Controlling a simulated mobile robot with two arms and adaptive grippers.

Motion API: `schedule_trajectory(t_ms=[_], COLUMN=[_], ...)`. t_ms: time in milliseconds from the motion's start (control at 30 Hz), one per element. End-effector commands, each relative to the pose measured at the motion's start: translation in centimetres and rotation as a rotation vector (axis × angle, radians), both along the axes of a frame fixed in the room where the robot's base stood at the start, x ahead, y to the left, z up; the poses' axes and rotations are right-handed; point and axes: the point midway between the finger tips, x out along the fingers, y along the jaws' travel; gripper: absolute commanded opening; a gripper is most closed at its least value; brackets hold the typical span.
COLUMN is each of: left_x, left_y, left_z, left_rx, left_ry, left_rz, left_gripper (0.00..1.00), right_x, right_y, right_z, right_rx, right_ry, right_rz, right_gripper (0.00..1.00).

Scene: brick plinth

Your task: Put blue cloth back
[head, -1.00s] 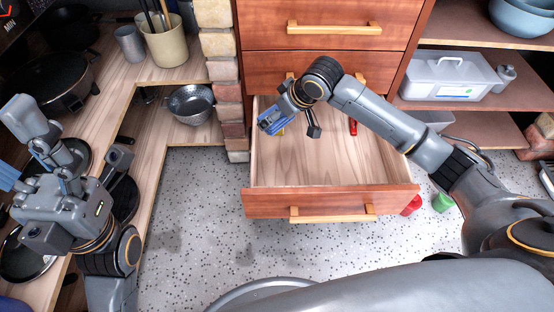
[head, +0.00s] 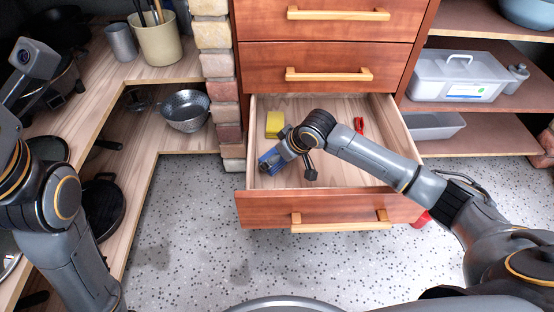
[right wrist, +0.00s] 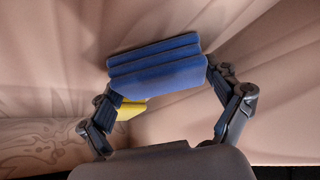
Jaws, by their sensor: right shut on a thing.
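The blue cloth (head: 268,161), a folded ribbed bundle, is held between the fingers of my right gripper (head: 272,158). In the right wrist view the blue cloth (right wrist: 157,66) spans the two fingers of my shut gripper (right wrist: 162,80). The cloth is over the left part of the open wooden drawer (head: 330,208); I cannot tell whether it touches the drawer floor. My left arm is at the left edge in the head view, and its gripper fingers are out of frame.
A yellow sponge (head: 274,123) lies in the drawer behind the cloth, and also shows in the right wrist view (right wrist: 130,109). A red item (head: 359,125) lies toward the drawer's back right. The drawer's middle is bare. A brick pillar (head: 222,90) stands to the left.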

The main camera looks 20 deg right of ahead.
Motion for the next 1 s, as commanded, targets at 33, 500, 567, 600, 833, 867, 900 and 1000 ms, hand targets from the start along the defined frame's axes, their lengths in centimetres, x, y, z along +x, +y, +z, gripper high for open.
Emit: schedule_trajectory(t_ms=[33,500,567,600,833,867,900,1000], left_x=[-0.1,0.1,0.1,0.1,0.1,0.0,-0.1,1.2], left_y=[0.0,0.0,0.0,0.0,0.0,0.0,0.0,0.0], left_z=[0.0,0.0,0.0,0.0,-0.2,0.2,0.7,0.1], left_rx=[0.0,0.0,-0.001,-0.001,-0.001,0.0,0.0,0.0], left_ry=[-0.003,0.003,0.004,0.004,0.004,-0.001,-0.003,0.047], left_rz=[0.0,-0.001,-0.001,-0.001,-0.001,-0.001,0.0,0.0], left_gripper=[0.63,0.63,0.63,0.63,0.63,0.63,0.63,0.63], right_x=[0.0,0.0,0.0,0.0,0.1,0.0,-0.2,-0.9], right_y=[0.0,0.0,0.0,0.0,0.0,0.0,-0.1,-0.6], right_z=[-0.1,-0.2,-0.2,-0.2,0.0,0.3,0.8,2.2], right_rx=[0.0,0.0,0.0,0.0,0.001,0.001,0.0,0.0], right_ry=[-0.001,-0.001,-0.001,-0.001,-0.002,-0.002,-0.001,-0.001], right_rz=[0.0,0.0,0.0,0.0,0.001,0.0,0.0,0.001], right_gripper=[0.64,1.0,1.0,1.0,1.0,1.0,1.0,1.0])
